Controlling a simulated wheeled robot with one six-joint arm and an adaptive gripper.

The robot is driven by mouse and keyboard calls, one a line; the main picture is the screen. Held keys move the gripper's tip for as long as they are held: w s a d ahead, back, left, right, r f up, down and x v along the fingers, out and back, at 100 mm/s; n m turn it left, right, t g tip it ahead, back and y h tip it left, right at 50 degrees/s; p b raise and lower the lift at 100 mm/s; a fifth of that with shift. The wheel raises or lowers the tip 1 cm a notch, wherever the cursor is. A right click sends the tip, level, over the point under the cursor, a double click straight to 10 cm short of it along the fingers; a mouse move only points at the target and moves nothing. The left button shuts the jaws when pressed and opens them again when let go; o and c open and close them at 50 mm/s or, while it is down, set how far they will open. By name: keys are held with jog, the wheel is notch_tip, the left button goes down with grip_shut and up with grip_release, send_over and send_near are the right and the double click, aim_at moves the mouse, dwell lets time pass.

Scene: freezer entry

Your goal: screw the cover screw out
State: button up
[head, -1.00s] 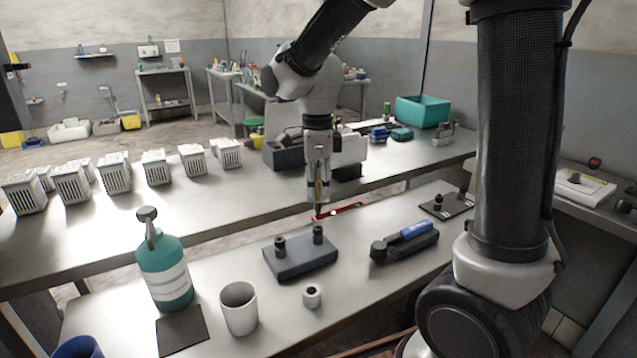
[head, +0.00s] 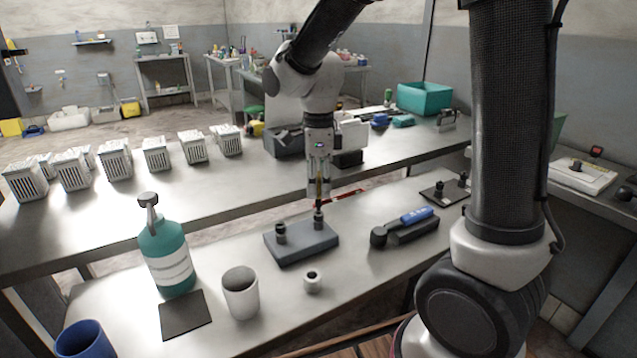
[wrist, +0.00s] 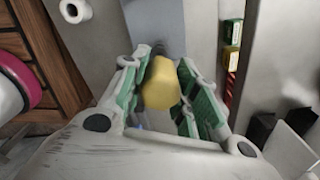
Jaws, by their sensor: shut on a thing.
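My gripper (head: 319,176) points straight down and is shut on a slim tool with a yellow handle (wrist: 161,84), which looks like a screwdriver. In the wrist view the handle sits between the green finger pads. In the head view the tool's dark shank reaches down to the right one of two black posts (head: 319,221) on a dark grey block (head: 300,244). I cannot tell whether its tip touches the post. The left post (head: 280,232) stands free. The cover screw itself is too small to make out.
On the near bench stand a teal bottle (head: 168,258), a white cup (head: 240,295), a small white ring (head: 312,282), and a blue-and-black tool (head: 405,228) right of the block. White slotted boxes (head: 115,165) line the far bench. A gap separates the benches.

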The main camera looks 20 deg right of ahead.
jog(key=shift+f, duration=0.95)
dwell(0.4)
jog(key=n, duration=0.3)
jog(key=shift+f, duration=0.1)
jog(key=n, duration=1.5)
jog(key=shift+n, duration=0.3)
jog(key=n, duration=0.3)
jog(key=shift+s+f, duration=0.1)
